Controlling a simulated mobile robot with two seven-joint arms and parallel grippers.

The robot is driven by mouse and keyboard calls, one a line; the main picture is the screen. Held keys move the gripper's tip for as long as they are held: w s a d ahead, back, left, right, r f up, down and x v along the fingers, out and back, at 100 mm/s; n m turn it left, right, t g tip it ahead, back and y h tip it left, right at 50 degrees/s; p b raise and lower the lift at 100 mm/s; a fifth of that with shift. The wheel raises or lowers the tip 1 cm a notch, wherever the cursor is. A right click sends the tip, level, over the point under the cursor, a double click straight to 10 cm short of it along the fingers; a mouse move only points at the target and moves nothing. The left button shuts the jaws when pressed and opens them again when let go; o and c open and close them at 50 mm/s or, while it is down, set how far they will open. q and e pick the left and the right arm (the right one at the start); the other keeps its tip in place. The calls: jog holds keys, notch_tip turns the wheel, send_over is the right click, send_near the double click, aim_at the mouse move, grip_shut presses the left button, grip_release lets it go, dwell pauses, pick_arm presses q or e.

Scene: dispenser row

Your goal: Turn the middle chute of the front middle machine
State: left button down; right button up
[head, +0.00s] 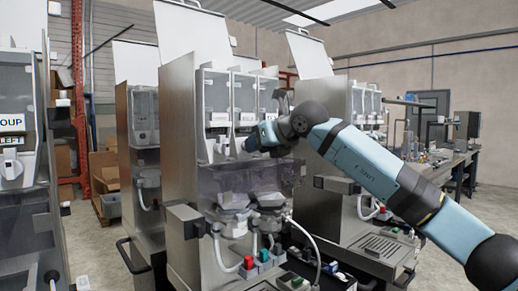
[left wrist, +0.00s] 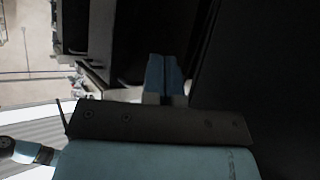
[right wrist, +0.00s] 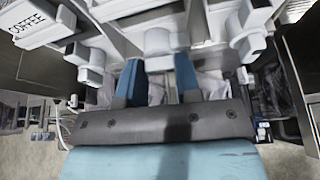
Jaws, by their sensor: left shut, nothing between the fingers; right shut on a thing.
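The front middle machine (head: 180,130) is a metal dispenser with several clear canisters on its upper front and white chutes below them. My right gripper (head: 250,142) reaches it from the right, level with the chutes. In the right wrist view my right gripper (right wrist: 160,68) has its blue fingers on both sides of the white middle chute (right wrist: 158,42) and is shut on it. Its grip is partly hidden in the head view. In the left wrist view my left gripper (left wrist: 163,75) is shut and empty, its fingers together. It is not in the head view.
Another dispenser (head: 25,190) stands close at the left. More machines stand behind, one of them at the right (head: 330,130). Below the chutes are a smoky clear cover (head: 265,180) and coloured taps (head: 263,255). In the right wrist view other white chutes (right wrist: 95,75) flank the fingers closely.

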jog(key=shift+n+h+b, duration=0.4)
jog(key=shift+n+b, duration=0.05)
jog(key=shift+n, duration=0.25)
jog(key=o, duration=0.9)
jog(key=shift+s, duration=0.1)
jog(key=v, duration=1.3)
jog(key=shift+s+d, duration=0.1)
jog(key=shift+s, duration=0.35)
